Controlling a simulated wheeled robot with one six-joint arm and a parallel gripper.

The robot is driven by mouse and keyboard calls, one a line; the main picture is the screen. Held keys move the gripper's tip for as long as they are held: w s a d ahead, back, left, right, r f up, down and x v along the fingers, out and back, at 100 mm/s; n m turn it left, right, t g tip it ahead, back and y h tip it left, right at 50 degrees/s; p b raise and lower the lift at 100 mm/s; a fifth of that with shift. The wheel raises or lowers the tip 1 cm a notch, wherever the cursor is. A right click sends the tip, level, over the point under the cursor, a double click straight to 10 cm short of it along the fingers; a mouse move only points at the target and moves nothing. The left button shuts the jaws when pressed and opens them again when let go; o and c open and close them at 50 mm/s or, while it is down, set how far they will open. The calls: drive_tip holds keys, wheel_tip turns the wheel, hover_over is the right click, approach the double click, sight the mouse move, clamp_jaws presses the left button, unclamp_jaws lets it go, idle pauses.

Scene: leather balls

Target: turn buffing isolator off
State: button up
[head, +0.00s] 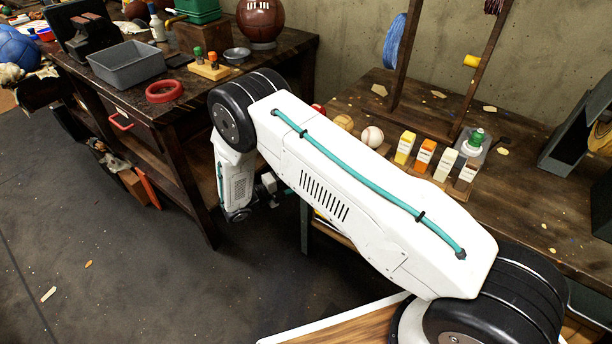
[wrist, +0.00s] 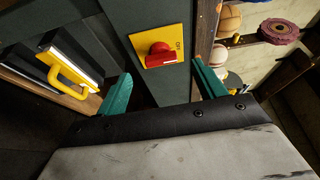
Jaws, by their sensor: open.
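The isolator is a red rotary knob (wrist: 158,54) on a yellow plate (wrist: 176,38), fixed to a dark green-grey panel (wrist: 122,20) in the wrist view. Lettering that looks like OFF is on the plate to the right of the knob. My gripper (wrist: 162,70) is open, with one green finger on each side below the knob. Nothing is between the fingers, and they appear apart from the knob. The knob's exact setting is hard to tell. In the head view the isolator is not visible, and my arm hides most of that area.
A yellow handle (wrist: 70,72) stands left of the panel in the wrist view. Balls and a dark red wheel (wrist: 279,31) lie on shelving at right. In the head view, a workbench (head: 300,50) holds a grey bin (head: 127,66) and red ring (head: 164,91). Floor (head: 110,270) at left is mostly clear.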

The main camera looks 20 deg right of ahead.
drive_tip(key=shift+v, duration=1.6)
drive_tip(key=s+d+m+g+y, duration=0.1)
drive_tip(key=s+d+m+g, duration=0.1)
drive_tip(key=s+m+g, duration=0.35)
drive_tip(key=s+d+r+m+y, duration=0.3)
drive_tip(key=s+r+m+y, duration=0.2)
drive_tip(key=s+r+m, duration=0.5)
drive_tip(key=s+d+r+m+t+y, duration=0.1)
drive_tip(key=s+d+r+m+y, duration=0.3)
drive_tip(key=s+r+m, duration=0.7)
drive_tip(key=s+d+r+m+t+y, duration=0.1)
drive_tip(key=s+d+r+m+y, duration=0.2)
drive_tip(key=r, duration=1.5)
drive_tip(key=s+m+y, duration=0.4)
drive_tip(key=s+m, duration=0.3)
drive_tip(key=m, duration=0.2)
drive_tip(key=shift+s+d, duration=0.15)
drive_tip(key=shift+s, duration=0.05)
